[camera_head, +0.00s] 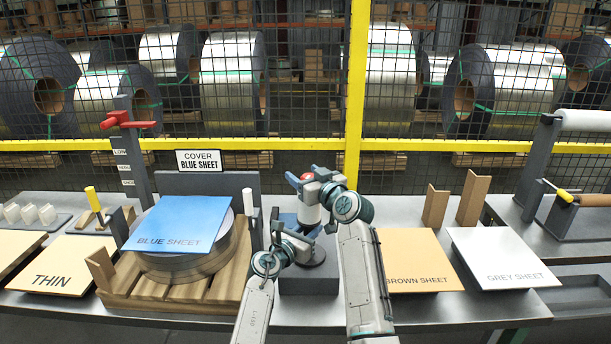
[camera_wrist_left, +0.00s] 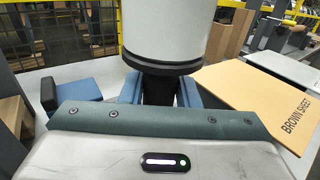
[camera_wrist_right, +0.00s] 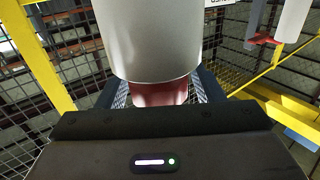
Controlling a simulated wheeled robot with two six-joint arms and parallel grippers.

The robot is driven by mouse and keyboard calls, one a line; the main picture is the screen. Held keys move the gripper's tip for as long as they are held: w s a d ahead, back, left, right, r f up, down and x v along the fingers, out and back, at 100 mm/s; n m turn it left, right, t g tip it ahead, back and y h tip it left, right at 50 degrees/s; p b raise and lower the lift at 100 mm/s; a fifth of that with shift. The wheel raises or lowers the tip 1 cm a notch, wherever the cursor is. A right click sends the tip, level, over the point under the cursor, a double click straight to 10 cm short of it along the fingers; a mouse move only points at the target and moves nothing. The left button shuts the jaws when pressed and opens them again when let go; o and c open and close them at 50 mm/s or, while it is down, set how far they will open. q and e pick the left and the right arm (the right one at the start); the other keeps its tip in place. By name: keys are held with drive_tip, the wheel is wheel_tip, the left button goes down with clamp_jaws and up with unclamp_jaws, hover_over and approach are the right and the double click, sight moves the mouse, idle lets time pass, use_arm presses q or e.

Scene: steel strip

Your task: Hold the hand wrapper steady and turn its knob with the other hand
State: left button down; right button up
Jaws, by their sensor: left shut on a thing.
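The hand wrapper (camera_head: 309,214) stands upright on a dark grey block (camera_head: 308,281), with a pale cylindrical body, a dark lower handle and a red knob (camera_head: 307,177) on top. My left gripper (camera_head: 304,236) is shut on the dark handle below the body; the left wrist view shows the handle (camera_wrist_left: 158,90) between its fingers. My right gripper (camera_head: 306,181) is at the top, its fingers on either side of the red knob. In the right wrist view, the knob (camera_wrist_right: 158,93) sits between the open fingers with gaps beside it.
A blue sheet (camera_head: 178,222) lies on a steel coil on a wooden pallet (camera_head: 150,290) to the left. A brown sheet (camera_head: 415,262) and a grey sheet (camera_head: 505,258) lie to the right. A yellow-framed mesh fence (camera_head: 356,90) stands behind.

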drive_tip(key=v, duration=1.2)
drive_tip(key=shift+s, duration=0.1)
drive_tip(key=w+d+n+g+y, duration=0.2)
drive_tip(key=d+n+g+y, duration=0.2)
drive_tip(key=g+y, duration=0.1)
drive_tip(key=x, duration=1.2)
drive_tip(key=shift+d+f, duration=0.1)
drive_tip(key=shift+f, duration=0.05)
